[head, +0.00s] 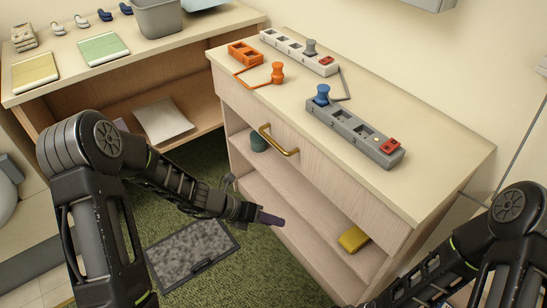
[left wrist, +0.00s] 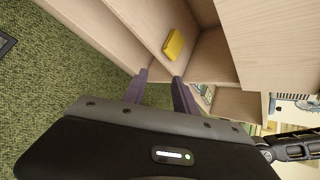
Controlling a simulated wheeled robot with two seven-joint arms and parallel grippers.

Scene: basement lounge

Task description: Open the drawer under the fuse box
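The wooden cabinet (head: 440,195) has a pale drawer front (head: 325,165) below its top, with a brass bar handle (head: 278,141). The drawer front looks flush with the cabinet, so it appears shut. A grey box (head: 432,3), perhaps the fuse box, is cut off at the top edge on the wall. My left gripper (head: 272,219) is in front of the open shelves, below and apart from the handle. In the left wrist view its two purple fingers (left wrist: 160,74) are spread with nothing between them. My right arm shows at lower right, but its gripper is out of frame.
Power strips with orange, grey and blue plugs (head: 322,95) stand on the cabinet top. A yellow block (head: 353,239) lies on a lower shelf, also in the left wrist view (left wrist: 174,44). A desk (head: 190,32) stands left. A grey mat (head: 190,254) lies on green carpet.

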